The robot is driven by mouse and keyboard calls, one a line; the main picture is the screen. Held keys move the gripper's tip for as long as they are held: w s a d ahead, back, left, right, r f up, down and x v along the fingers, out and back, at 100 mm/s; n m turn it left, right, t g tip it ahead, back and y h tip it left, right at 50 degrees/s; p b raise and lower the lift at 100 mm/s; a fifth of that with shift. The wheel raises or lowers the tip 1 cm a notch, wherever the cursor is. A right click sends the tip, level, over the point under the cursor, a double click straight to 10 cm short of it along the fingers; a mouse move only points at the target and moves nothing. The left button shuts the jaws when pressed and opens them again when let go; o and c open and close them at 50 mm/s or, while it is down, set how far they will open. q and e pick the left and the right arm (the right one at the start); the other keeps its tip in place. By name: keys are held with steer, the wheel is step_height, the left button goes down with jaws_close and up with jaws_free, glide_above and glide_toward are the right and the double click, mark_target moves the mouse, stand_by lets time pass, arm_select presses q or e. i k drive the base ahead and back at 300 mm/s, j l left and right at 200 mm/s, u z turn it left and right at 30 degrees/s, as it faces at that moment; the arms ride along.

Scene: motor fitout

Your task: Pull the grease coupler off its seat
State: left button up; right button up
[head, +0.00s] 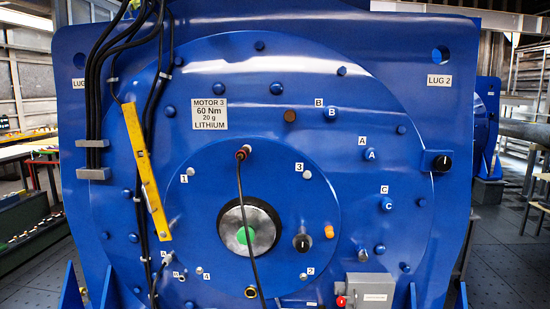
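A dark red coupler (243,152), which looks like the grease coupler, sits near the top of the round inner cover on the blue motor (270,160). A thin black hose (246,215) hangs from it, crosses in front of the shaft end (230,228) with its green centre, and leaves the picture at the bottom. The coupler appears to be on its seat, and the seat itself is hidden behind it. Neither of my grippers is in the head view.
A yellow bar (146,170) and black cables (92,105) hang at the left of the motor face. Black knobs (302,242), (442,163) and blue plugs (371,154) stick out at the right. A grey box (368,288) is at the lower right. The space around the coupler looks clear.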

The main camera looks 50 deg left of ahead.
mark_target(243, 152)
steer(key=u, duration=1.9)
steer(key=i+j+z, duration=0.2)
steer(key=j, duration=0.3)
steer(key=i+j+z, duration=0.25)
steer(key=j, duration=0.25)
steer(key=j+z, duration=0.2)
steer(key=j, duration=0.3)
steer(key=j+z, duration=0.2)
steer(key=j, duration=0.35)
steer(key=i, duration=0.1)
